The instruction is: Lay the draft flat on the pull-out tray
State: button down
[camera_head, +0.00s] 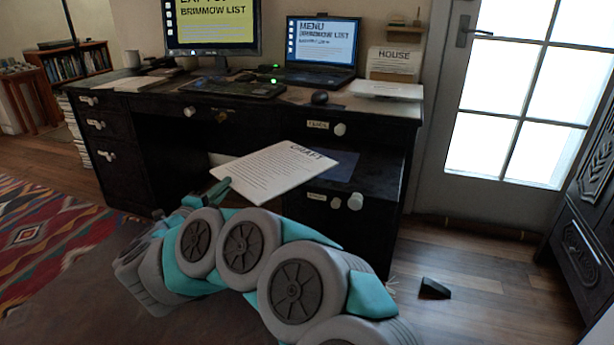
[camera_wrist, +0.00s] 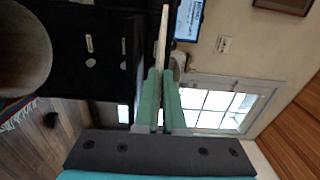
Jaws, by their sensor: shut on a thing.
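The draft (camera_head: 272,172) is a thin white slab of printed pages headed "DRAFT". My gripper (camera_head: 221,188) is shut on its near left edge and holds it up in front of the desk, tilted in the picture. In the wrist view the draft (camera_wrist: 162,42) shows edge-on between the two green fingers of my gripper (camera_wrist: 162,88). A dark flat surface (camera_head: 378,177) juts out at the desk's lower right, above a knobbed front, and looks like the pull-out tray. A dark blue patch (camera_head: 342,166) shows on it beside the draft, which hides part of this area.
The black desk (camera_head: 235,132) carries a monitor (camera_head: 212,22), a laptop (camera_head: 322,50), a keyboard (camera_head: 235,87), a mouse (camera_head: 320,98) and papers. White knobs (camera_head: 355,201) stick out from its drawers. A black wedge (camera_head: 434,289) lies on the floor at right, near open floor.

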aim_at(279, 173)
jog(key=w+d, duration=0.2)
jog(key=d, duration=0.1)
jog(key=w+d, duration=0.2)
jog(key=d, duration=0.2)
jog(key=w+d+f, duration=0.1)
jog(key=w+d, duration=0.1)
jog(key=d, duration=0.2)
jog(key=shift+w+d+p, duration=0.25)
jog(key=shift+p, duration=0.15)
jog(key=shift+w+d+f, duration=0.1)
jog(key=shift+w+d, duration=0.25)
jog(key=shift+d, duration=0.25)
jog(key=shift+w+d+f, duration=0.1)
jog(key=shift+d+f, duration=0.15)
jog(key=shift+a+f, duration=0.1)
jog(key=shift+f, duration=1.5)
jog(key=shift+f, duration=0.15)
jog(key=c, duration=1)
grip_release()
